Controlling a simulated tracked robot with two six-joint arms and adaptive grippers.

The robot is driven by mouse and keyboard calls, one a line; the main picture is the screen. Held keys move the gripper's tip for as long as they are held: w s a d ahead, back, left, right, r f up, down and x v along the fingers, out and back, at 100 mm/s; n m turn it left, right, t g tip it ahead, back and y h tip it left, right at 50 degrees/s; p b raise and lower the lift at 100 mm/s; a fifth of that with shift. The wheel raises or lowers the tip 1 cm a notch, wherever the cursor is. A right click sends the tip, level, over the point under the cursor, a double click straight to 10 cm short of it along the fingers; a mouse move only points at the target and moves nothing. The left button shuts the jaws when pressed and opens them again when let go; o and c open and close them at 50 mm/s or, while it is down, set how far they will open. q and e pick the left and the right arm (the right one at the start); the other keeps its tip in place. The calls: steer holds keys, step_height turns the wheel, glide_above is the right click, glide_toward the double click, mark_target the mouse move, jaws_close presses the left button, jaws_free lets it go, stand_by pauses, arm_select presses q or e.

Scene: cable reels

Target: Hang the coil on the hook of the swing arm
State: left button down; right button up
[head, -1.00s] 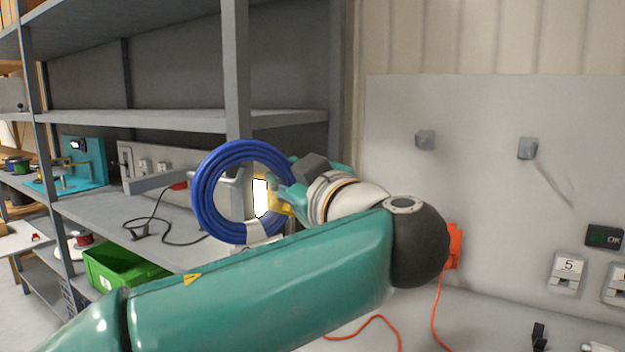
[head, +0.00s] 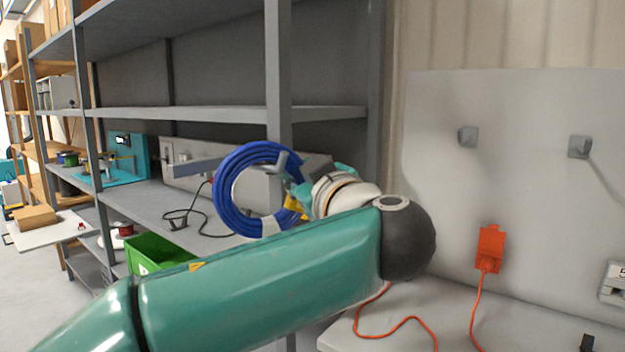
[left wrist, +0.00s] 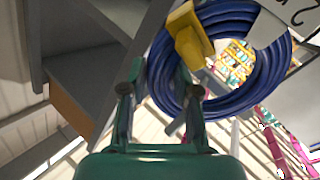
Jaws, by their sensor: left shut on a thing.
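The blue coil (head: 228,198) is a ring of cable with a pale band at its lower right. It hangs upright at the left gripper (head: 296,186), which is shut on it at its right side. The left wrist view shows the coil (left wrist: 245,98) behind the fingers (left wrist: 160,92), with a yellow piece (left wrist: 190,38) over its upper left. In the head view a grey bar (head: 196,167) that may be the swing arm reaches toward the coil from behind. Its hook is not clear, and I cannot tell whether it touches the coil. The right gripper is out of view.
A grey shelf post (head: 279,75) stands just behind the coil and gripper. A green bin (head: 160,252) sits lower left. At right are a wall panel with grey pegs (head: 468,135) and an orange plug (head: 491,247) with its cable on the white bench.

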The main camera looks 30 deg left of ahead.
arm_select(q)
steer(key=shift+f, duration=0.15)
steer(key=c, duration=0.8)
jaws_free()
steer(key=shift+o, duration=1)
steer(key=o, duration=0.5)
steer(key=shift+c, duration=0.2)
steer(key=shift+d, duration=0.1)
steer(key=d, duration=1)
steer(key=shift+s+d, duration=0.4)
